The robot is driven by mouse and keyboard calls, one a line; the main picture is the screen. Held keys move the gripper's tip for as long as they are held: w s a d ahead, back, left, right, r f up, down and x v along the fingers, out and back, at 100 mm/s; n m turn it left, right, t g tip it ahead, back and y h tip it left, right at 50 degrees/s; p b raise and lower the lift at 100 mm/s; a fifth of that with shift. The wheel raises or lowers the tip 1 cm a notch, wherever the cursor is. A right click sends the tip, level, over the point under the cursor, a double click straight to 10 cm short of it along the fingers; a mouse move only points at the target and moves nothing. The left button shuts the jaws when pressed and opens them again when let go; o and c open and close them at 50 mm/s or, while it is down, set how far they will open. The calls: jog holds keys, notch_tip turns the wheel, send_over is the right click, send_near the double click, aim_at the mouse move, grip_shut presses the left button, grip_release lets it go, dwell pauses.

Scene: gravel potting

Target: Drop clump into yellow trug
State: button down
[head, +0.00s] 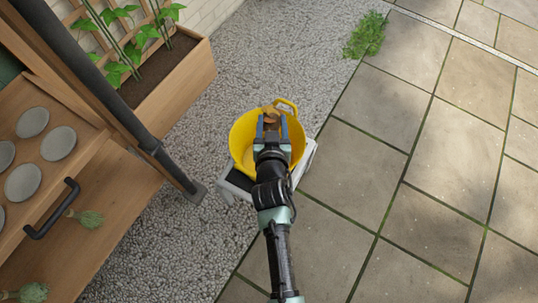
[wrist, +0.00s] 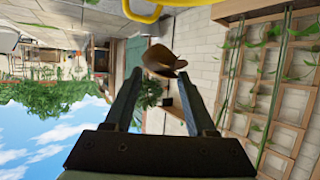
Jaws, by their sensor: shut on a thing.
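A brown clump (head: 271,113) is held at the tips of my gripper (head: 271,122), over the yellow trug (head: 241,137). In the wrist view the clump (wrist: 160,57) sits between the two fingertips of my gripper (wrist: 159,72), sticking out past them. The trug stands on a small pale stand (head: 304,160); its handle rises at the back right. Its yellow rim (wrist: 150,14) also shows at the top of the wrist view. My gripper and arm hide much of the trug's inside, so I cannot tell what lies in it.
A wooden shelf unit (head: 120,190) with round grey discs and a dark handle stands on the left. A wooden planter (head: 185,80) with climbing plants and a trellis is behind it. Grey gravel lies around the stand; paving slabs (head: 430,150) on the right are clear.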

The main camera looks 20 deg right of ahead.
jog(key=shift+w+d+f+b, duration=0.15)
jog(key=shift+d+f+b, duration=0.15)
jog(key=shift+f, duration=0.3)
notch_tip(320, 180, down, 6)
jog(key=b, duration=0.5)
jog(key=shift+r, duration=0.15)
jog(key=shift+c, duration=0.7)
grip_release()
jog(key=p+v, duration=0.2)
jog(key=v, duration=1.1)
jog(key=shift+p, duration=0.4)
jog(key=shift+a, duration=0.1)
